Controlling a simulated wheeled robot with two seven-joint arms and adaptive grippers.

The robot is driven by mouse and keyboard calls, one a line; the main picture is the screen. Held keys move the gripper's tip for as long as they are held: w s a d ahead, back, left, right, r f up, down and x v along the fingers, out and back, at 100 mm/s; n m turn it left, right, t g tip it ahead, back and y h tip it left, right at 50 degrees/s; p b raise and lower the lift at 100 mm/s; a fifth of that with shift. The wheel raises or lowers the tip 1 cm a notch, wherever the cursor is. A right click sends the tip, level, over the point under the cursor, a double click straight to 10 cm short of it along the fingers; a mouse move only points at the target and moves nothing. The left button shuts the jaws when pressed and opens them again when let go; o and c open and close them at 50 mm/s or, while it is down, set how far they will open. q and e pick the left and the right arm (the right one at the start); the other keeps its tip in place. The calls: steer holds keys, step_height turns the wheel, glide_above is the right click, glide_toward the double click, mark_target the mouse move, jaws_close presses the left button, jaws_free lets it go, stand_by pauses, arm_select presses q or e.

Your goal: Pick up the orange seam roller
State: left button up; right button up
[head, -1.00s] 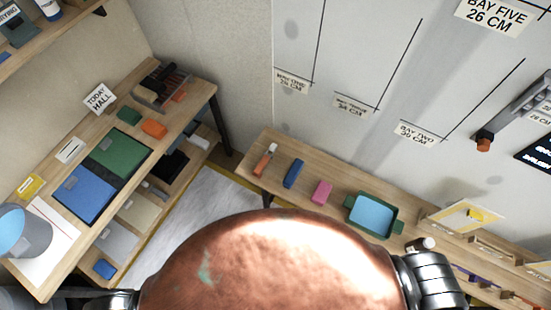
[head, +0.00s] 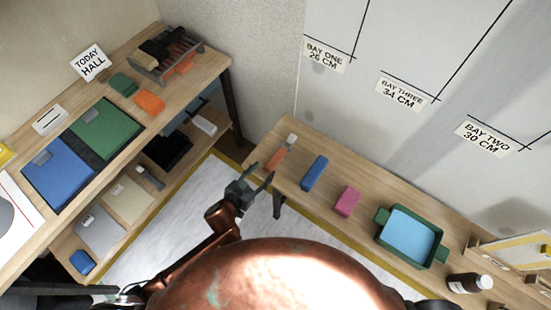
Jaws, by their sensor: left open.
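The orange seam roller (head: 276,158), an orange handle with a pale end, lies at the left end of the wooden bench along the wall. My left gripper (head: 259,173) is open and empty, just in front of the bench's left end. In the picture its fingertips show close below the roller's near end, with a small gap between them. I cannot tell its exact height over the bench. My right gripper is not in view.
Right of the roller on the bench (head: 300,200) lie a blue block (head: 314,173), a pink block (head: 347,201), a green tray (head: 440,254) and a dark bottle (head: 468,284). A left table (head: 122,142) holds green and blue panels and an orange block (head: 149,103).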

mark_target(275, 161)
arm_select(q)
steer(key=shift+d+r, duration=0.2)
steer(key=shift+d, duration=0.4)
steer(key=shift+w+d+m+h, duration=0.2)
steer(key=shift+d+m+h, duration=0.1)
steer(key=shift+d+h, duration=0.1)
steer(key=shift+w+d+f+b, duration=0.25)
steer(key=shift+w+d+b, duration=0.05)
steer(key=shift+w+b, duration=0.05)
steer(key=shift+w+d+f, duration=0.2)
steer(key=shift+w+f, duration=0.05)
steer(key=shift+w, duration=0.2)
steer(key=b+x, duration=0.1)
steer(key=x, duration=0.2)
steer(key=b+x, duration=0.1)
steer(key=shift+w+a+f+b, duration=0.25)
steer(key=shift+w+f+b, duration=0.1)
steer(key=shift+w+d, duration=0.2)
steer(key=shift+w, duration=0.05)
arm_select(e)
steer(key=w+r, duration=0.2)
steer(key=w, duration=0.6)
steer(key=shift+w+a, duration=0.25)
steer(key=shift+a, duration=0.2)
arm_select(q)
steer(key=shift+c, duration=0.3)
